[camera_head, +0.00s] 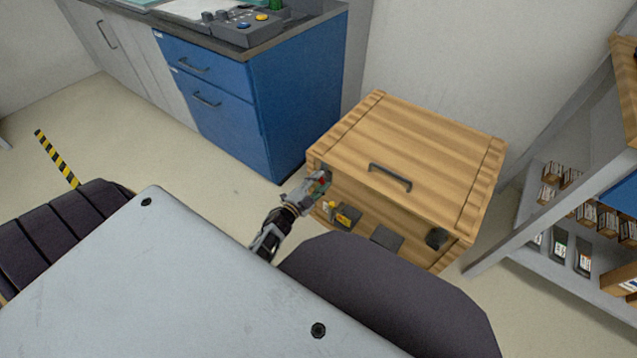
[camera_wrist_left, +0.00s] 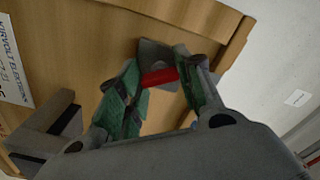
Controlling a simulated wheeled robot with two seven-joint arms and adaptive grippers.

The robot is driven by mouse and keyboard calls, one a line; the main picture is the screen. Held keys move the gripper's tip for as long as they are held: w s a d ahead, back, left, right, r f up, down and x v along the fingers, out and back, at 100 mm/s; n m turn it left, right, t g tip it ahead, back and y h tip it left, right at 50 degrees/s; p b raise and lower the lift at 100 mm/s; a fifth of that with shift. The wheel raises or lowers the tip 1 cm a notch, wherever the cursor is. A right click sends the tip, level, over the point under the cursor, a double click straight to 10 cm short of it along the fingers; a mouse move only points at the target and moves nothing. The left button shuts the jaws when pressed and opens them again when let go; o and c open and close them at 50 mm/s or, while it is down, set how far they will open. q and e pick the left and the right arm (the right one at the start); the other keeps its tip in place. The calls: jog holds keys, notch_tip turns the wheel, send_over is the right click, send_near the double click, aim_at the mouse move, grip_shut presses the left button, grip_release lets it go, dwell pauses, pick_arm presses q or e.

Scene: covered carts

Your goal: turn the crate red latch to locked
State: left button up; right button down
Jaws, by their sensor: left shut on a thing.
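The wooden crate (camera_head: 435,150) stands on the floor with its lid down. My left gripper (camera_head: 319,184) is at the left end of the crate's front. In the left wrist view the red latch (camera_wrist_left: 160,77), a short red lever on a grey plate, sits between the green-padded fingers of this gripper (camera_wrist_left: 157,80). The fingers are shut on it. The lever lies roughly crosswise between the fingers, slightly tilted. In the head view the gripper mostly hides the latch. My right gripper is not in view.
Yellow-and-dark fittings (camera_head: 343,215) and a dark knob (camera_head: 436,238) are on the crate's front. A black handle (camera_head: 390,177) is on the lid. A blue cabinet (camera_head: 285,110) stands close on the left, a grey shelf (camera_head: 545,205) on the right.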

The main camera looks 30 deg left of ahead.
pick_arm(q)
jog(key=shift+m, duration=2.3)
jog(key=o, duration=1)
jog(key=shift+s, duration=0.2)
jog(key=shift+s+a, duration=0.15)
jog(key=shift+s, duration=1.8)
jog(key=shift+s+a, duration=0.15)
jog(key=shift+s, duration=1.75)
jog(key=shift+s+a, duration=0.15)
jog(key=shift+s, duration=1.8)
jog(key=shift+w, duration=0.1)
